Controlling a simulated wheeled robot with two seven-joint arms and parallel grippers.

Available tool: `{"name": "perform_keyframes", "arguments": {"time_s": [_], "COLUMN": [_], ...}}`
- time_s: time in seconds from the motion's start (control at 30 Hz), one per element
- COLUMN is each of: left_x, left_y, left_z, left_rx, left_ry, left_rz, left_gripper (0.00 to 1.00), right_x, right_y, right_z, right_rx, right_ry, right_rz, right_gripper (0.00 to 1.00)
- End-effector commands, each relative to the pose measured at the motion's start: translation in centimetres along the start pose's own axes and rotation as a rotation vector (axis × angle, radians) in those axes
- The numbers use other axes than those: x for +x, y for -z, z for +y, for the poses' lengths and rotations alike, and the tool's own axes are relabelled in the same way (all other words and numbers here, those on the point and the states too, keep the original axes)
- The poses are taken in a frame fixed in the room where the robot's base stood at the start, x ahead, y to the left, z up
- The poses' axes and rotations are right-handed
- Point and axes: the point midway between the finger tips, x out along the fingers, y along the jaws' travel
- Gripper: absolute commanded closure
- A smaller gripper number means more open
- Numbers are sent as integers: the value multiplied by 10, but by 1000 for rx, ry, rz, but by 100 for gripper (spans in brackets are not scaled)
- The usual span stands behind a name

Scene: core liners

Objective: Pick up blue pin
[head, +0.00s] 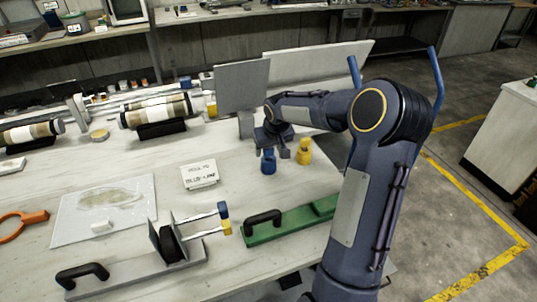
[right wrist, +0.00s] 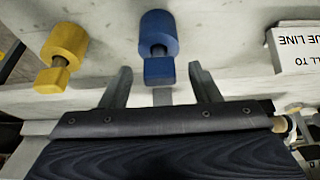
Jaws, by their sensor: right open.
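The blue pin (head: 268,164) stands on the pale table, below my right gripper (head: 275,144) in the head view. In the right wrist view the blue pin (right wrist: 158,30) shows a round body and a squarer end. That end appears between the two fingertips of my open right gripper (right wrist: 160,72). I see no contact, and the depth between them is hard to judge. A yellow pin (head: 304,151) stands just right of the blue one; it also shows in the right wrist view (right wrist: 65,45). My left gripper is out of view.
A white printed card block (head: 199,174) lies left of the blue pin. A green plate with a black handle (head: 290,222) lies in front. A grey upright panel (head: 242,84) stands behind. A grey fixture (head: 168,242) has blue- and yellow-tipped rods.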

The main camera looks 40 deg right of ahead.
Motion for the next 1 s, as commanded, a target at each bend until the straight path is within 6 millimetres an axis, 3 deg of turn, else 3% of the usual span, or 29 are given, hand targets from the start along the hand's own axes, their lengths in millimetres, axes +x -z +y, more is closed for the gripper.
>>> {"name": "perform_keyframes", "arguments": {"time_s": [0.13, 0.4, 0.8, 1.0], "left_x": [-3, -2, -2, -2], "left_y": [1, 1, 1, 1], "left_z": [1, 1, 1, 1], "left_rx": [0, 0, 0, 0], "left_ry": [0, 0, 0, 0], "left_rz": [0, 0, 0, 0], "left_gripper": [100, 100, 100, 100], "right_x": [17, 20, 19, 19], "right_y": [0, 1, 1, 1], "right_z": [0, 0, 0, 0], "right_rx": [1, 1, 1, 1], "right_ry": [0, -1, -1, -1], "right_rz": [-1, 3, 3, 3], "right_gripper": [44, 44, 93, 93]}}
